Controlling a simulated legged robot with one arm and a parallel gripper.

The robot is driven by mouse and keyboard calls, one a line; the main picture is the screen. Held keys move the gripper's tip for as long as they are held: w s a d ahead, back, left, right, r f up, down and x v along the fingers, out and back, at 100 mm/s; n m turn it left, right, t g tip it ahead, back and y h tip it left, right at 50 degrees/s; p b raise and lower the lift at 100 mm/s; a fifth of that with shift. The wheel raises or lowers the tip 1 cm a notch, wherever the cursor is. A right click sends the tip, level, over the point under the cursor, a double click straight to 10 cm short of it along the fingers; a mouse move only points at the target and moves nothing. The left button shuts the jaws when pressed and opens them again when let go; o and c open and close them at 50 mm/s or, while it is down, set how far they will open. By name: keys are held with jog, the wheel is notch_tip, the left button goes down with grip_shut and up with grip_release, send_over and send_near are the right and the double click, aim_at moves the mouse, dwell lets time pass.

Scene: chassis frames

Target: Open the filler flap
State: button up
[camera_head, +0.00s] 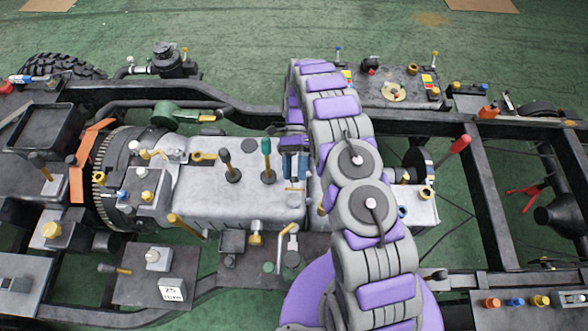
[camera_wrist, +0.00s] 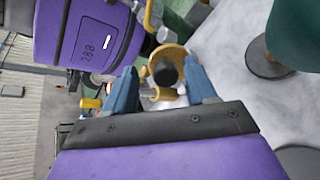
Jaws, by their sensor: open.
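My gripper (camera_head: 295,167) is over the right end of the pale grey gearbox-like housing (camera_head: 215,195), just right of a green-handled lever (camera_head: 266,150). In the wrist view my gripper (camera_wrist: 163,84) has its two blue fingers apart. A yellow ring-shaped part (camera_wrist: 178,52) with a dark round stub (camera_wrist: 165,72) shows between and beyond the fingertips. I cannot tell whether the fingers touch it. I cannot make out for certain which part is the filler flap; my arm hides some of the housing.
A black-knobbed lever (camera_head: 225,160) stands left of the green one. A brass valve (camera_head: 255,236) is at the housing's front edge. Dark chassis rails (camera_head: 490,190) run around it. A red-handled lever (camera_head: 458,147) stands at right. Open green floor (camera_head: 240,40) lies behind.

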jog(key=shift+s+d+r+p, duration=0.1)
jog(key=shift+s+r+p, duration=0.35)
jog(key=shift+r, duration=0.2)
jog(key=shift+s+d+r+p, duration=0.1)
jog(key=shift+s+r+p, duration=0.2)
jog(key=shift+r+p, duration=0.25)
jog(key=shift+s+d+r, duration=0.1)
jog(key=shift+s+d, duration=0.05)
jog(key=shift+s, duration=0.45)
jog(key=shift+s+d, duration=0.15)
jog(key=shift+s, duration=0.45)
jog(key=s+d+r, duration=0.1)
jog(key=s+d, duration=0.3)
jog(key=s, duration=0.7)
jog(key=shift+s+b, duration=0.15)
jog(key=shift+b, duration=0.15)
jog(key=shift+r, duration=0.15)
